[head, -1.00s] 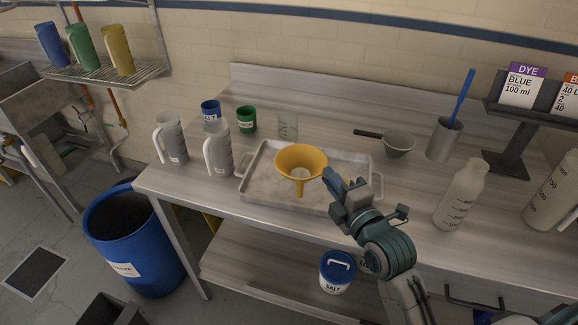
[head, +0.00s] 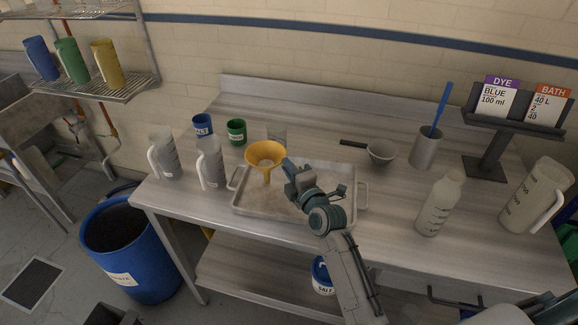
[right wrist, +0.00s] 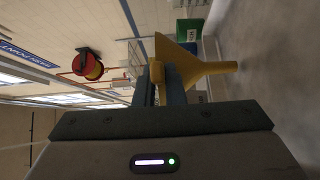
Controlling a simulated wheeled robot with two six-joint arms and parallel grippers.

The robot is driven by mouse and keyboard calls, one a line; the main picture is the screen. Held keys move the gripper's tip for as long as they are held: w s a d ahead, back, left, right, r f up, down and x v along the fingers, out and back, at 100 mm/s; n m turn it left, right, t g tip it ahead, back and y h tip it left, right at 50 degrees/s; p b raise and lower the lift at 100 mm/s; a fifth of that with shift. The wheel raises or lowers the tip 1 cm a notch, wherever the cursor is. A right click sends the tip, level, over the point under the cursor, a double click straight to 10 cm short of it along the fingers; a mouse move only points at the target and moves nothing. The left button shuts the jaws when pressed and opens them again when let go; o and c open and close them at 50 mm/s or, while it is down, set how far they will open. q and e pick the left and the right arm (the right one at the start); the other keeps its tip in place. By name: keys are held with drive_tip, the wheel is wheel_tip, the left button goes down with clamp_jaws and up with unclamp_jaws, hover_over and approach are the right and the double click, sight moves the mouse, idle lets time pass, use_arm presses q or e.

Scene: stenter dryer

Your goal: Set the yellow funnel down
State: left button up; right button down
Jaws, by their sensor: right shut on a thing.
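The yellow funnel (head: 265,152) is upright with its wide mouth up, over the back left part of the metal tray (head: 296,226). My right gripper (head: 288,166) is at the funnel's right side and is shut on it. In the right wrist view the yellow funnel (right wrist: 205,70) lies sideways in the picture, its side tab between the two fingers of my right gripper (right wrist: 158,82). The spout points down towards the tray; I cannot tell whether it touches. My left gripper is not in view.
Two grey jugs (head: 210,163) stand left of the tray. A sieve (head: 381,152) and a white bottle (head: 440,203) are to the right. The bench between tray and bottle is clear.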

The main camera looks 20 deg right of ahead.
drive_tip(key=shift+f, duration=0.25)
drive_tip(key=shift+f, duration=0.15)
drive_tip(key=c, duration=1.5)
unclamp_jaws()
